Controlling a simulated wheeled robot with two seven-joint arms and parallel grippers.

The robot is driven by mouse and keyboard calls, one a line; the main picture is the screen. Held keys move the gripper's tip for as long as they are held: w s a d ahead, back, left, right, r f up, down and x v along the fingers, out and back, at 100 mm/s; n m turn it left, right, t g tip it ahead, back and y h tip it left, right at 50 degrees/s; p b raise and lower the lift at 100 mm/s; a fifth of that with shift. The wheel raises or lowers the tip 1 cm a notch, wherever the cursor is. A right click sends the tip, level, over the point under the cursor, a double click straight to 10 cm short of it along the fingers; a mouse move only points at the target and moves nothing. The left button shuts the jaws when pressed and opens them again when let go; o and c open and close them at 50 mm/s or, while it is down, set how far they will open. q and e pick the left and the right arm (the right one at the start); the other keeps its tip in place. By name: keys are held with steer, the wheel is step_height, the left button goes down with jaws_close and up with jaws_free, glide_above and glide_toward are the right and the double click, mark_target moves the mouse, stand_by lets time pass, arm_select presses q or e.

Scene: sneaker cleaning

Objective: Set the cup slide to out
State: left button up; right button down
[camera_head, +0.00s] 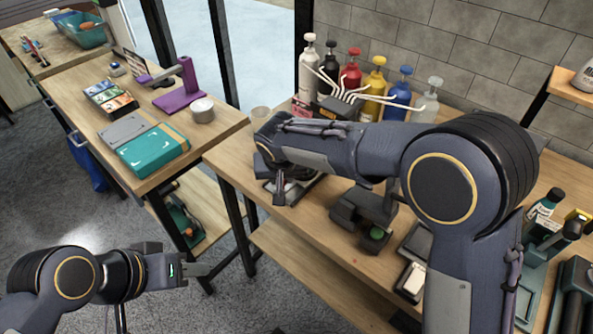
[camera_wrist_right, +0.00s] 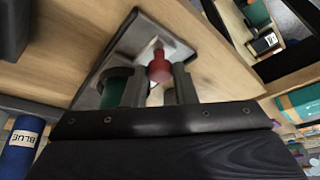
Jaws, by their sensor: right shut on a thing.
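In the right wrist view a red knob (camera_wrist_right: 159,68) stands on a pale bracket over a grey metal plate (camera_wrist_right: 88,98); I take it to be the slide's handle, but I see no label. My right gripper (camera_wrist_right: 160,84) has its fingers at both sides of the knob, shut on it. In the head view my right arm hides most of this device, and only part of its tray (camera_head: 299,190) shows on the workbench. My left gripper (camera_head: 205,269) is over the floor at lower left, away from the benches; its finger gap is unclear.
Several coloured pump bottles (camera_head: 376,90) with white tubes stand at the workbench's back. A clear cup (camera_head: 261,113) is near its left end. A teal box (camera_head: 153,149) and purple stand (camera_head: 181,92) are on the left table. A blue bottle (camera_wrist_right: 21,147) shows in the wrist view.

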steer(key=shift+s+a+b, duration=0.3)
steer(key=shift+s+a, duration=0.55)
steer(key=shift+s, duration=0.35)
steer(key=c, duration=1.2)
jaws_free()
steer(key=v, duration=0.7)
steer(key=shift+s+r, duration=0.15)
steer(key=shift+r, duration=0.2)
steer(key=shift+s, duration=0.1)
